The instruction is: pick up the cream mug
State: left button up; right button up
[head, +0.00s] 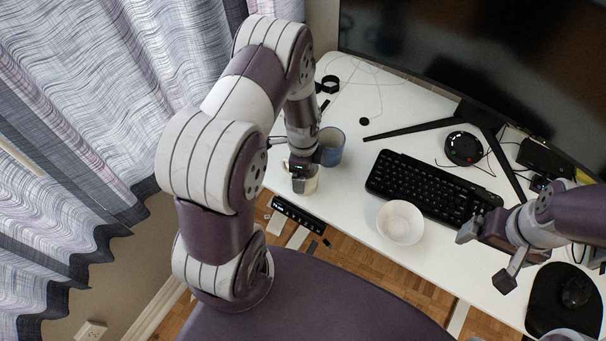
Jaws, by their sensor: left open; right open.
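The cream mug (311,184) stands near the front left edge of the white desk. My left gripper (299,178) is over it, pointing down, and hides much of its top. The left gripper is open; I cannot tell whether its fingers touch the mug or straddle its wall. My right gripper (482,262) is open and empty, above the front right part of the desk.
A blue mug (331,147) stands just behind the cream mug, close to my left gripper. A white bowl (400,222) and a black keyboard (428,188) are to the right. A monitor (460,70) stands at the back. The desk (350,205) is bare between cream mug and bowl.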

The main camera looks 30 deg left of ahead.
pick_arm(q)
jog(key=shift+w+a+f, duration=0.1)
jog(key=shift+a+f, duration=0.05)
jog(key=shift+f, duration=0.8)
jog(key=shift+r, duration=0.1)
jog(key=c, duration=1.1)
